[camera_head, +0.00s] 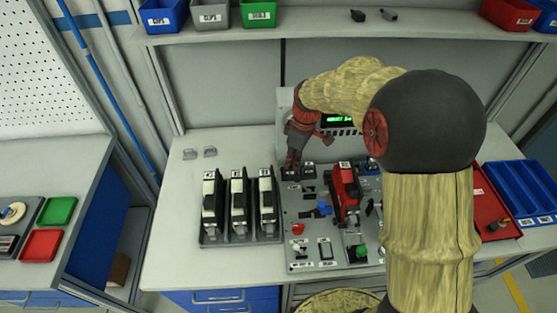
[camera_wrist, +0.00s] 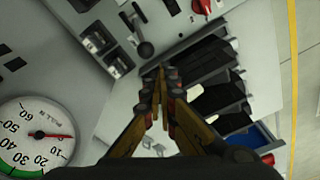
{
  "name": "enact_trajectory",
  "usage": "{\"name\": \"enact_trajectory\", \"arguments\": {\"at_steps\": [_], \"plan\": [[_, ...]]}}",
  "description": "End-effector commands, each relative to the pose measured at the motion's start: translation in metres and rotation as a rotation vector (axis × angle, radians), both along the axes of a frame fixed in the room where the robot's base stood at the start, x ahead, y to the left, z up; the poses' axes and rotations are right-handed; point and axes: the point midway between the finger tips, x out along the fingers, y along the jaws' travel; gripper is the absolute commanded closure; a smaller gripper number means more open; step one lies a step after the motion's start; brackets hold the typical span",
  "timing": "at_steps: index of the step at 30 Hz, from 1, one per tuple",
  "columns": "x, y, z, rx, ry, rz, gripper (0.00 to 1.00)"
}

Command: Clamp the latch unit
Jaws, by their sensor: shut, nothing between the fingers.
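My gripper (camera_head: 291,166) points down at the back left corner of the grey fixture board (camera_head: 310,254). Its fingers are together and empty; in the wrist view the fingertips (camera_wrist: 160,74) meet beside a black ball-ended lever (camera_wrist: 145,47). A red unit with a white label (camera_head: 345,190) stands on the board, right of my gripper. Several black-and-white units, one of them in the middle (camera_head: 238,205), stand in a dark tray left of the board. I cannot tell which of these is the latch unit. My arm hides part of the board's right side.
A dial gauge (camera_wrist: 36,136) shows in the wrist view. A green-lit display (camera_head: 338,121) stands behind the board. A red tray (camera_head: 490,205) and a blue divided tray (camera_head: 522,192) lie at right.

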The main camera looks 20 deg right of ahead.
Motion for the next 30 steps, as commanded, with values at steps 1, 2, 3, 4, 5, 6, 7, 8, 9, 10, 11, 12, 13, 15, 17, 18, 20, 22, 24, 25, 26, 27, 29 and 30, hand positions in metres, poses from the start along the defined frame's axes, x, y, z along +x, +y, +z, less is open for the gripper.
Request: {"name": "enact_trajectory", "arguments": {"at_steps": [1,2,3,4,5,6,7,8,9,10,11,12,13,15,17,18,20,22,24,25,26,27,29,30], "plan": [[0.012,0.0,0.01,-0.002,-0.036,0.075,1.0],[0.017,0.0,0.014,-0.004,-0.052,0.122,1.0],[0.019,0.001,0.017,-0.006,-0.066,0.176,1.0],[0.019,0.001,0.016,-0.006,-0.069,0.212,1.0],[0.018,0.002,0.016,-0.007,-0.072,0.241,1.0],[0.018,0.002,0.016,-0.009,-0.076,0.275,1.0],[0.018,0.002,0.016,-0.01,-0.079,0.296,1.0],[0.018,0.002,0.016,-0.011,-0.08,0.311,1.0],[0.018,0.002,0.015,-0.013,-0.082,0.327,1.0],[0.018,0.002,0.014,-0.013,-0.083,0.333,1.0],[0.018,0.002,0.012,-0.012,-0.083,0.338,1.0],[0.019,0.003,0.009,-0.013,-0.082,0.341,1.0],[0.019,0.003,0.006,-0.013,-0.083,0.342,1.0],[0.019,0.004,-0.003,-0.013,-0.082,0.341,1.0],[0.02,0.005,-0.013,-0.013,-0.082,0.34,1.0],[0.02,0.006,-0.02,-0.013,-0.082,0.34,1.0],[0.021,0.008,-0.031,-0.012,-0.081,0.34,1.0],[0.022,0.009,-0.043,-0.013,-0.08,0.34,1.0],[0.023,0.01,-0.054,-0.013,-0.082,0.339,1.0],[0.023,0.011,-0.059,-0.012,-0.081,0.339,1.0],[0.024,0.011,-0.063,-0.013,-0.081,0.339,1.0],[0.024,0.012,-0.068,-0.013,-0.082,0.339,1.0],[0.025,0.012,-0.073,-0.013,-0.082,0.339,1.0],[0.025,0.013,-0.076,-0.013,-0.082,0.339,1.0]]}}
